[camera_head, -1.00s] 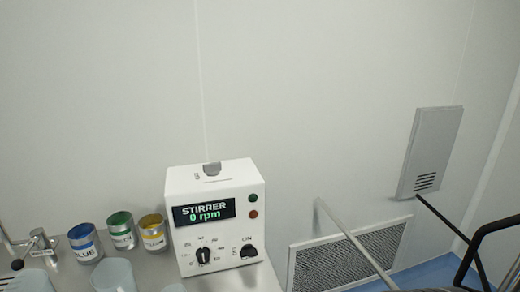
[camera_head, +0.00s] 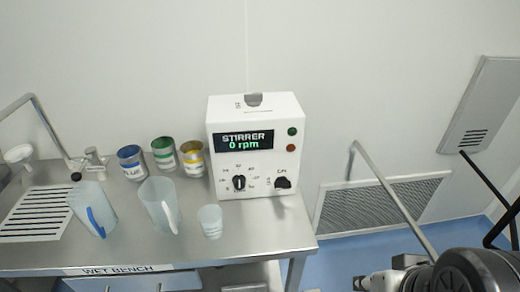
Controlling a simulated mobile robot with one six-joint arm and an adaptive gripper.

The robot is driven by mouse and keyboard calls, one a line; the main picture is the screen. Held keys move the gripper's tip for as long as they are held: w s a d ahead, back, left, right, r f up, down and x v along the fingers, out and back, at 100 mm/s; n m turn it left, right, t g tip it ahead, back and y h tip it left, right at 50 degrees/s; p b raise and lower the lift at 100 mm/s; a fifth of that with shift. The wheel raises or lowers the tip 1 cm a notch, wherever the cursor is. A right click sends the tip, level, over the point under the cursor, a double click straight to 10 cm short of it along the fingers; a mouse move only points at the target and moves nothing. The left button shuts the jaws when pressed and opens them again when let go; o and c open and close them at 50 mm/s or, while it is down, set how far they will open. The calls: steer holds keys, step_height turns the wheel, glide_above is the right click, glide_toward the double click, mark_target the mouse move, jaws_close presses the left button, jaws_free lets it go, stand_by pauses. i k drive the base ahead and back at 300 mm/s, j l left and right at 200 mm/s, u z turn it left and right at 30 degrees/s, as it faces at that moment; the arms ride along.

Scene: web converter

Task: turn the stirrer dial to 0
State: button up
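The stirrer (camera_head: 255,160) is a white box at the back right of the steel bench. Its screen reads "STIRRER 0 rpm". Its black dial (camera_head: 239,182) sits at the lower left of the front face, inside a ring of small marks too blurred to read. A second black knob (camera_head: 282,182) is to its right. My dark arm shows at the bottom right, with what looks like my gripper (camera_head: 385,279) at its left end. It is away from the stirrer, low and to the right, and touches nothing I can see. Its fingers are not clear.
Blue, green and yellow labelled cans (camera_head: 163,153) stand left of the stirrer. Two pale jugs (camera_head: 160,205) and a small cup (camera_head: 210,221) stand in front. A sink tap (camera_head: 88,160) is at left. A grey rail (camera_head: 392,200) slants right of the bench.

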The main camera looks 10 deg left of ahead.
mark_target(239, 181)
steer(key=j, duration=0.5)
steer(key=k+j, duration=0.15)
steer(key=j, duration=0.9)
steer(key=k+z, duration=0.05)
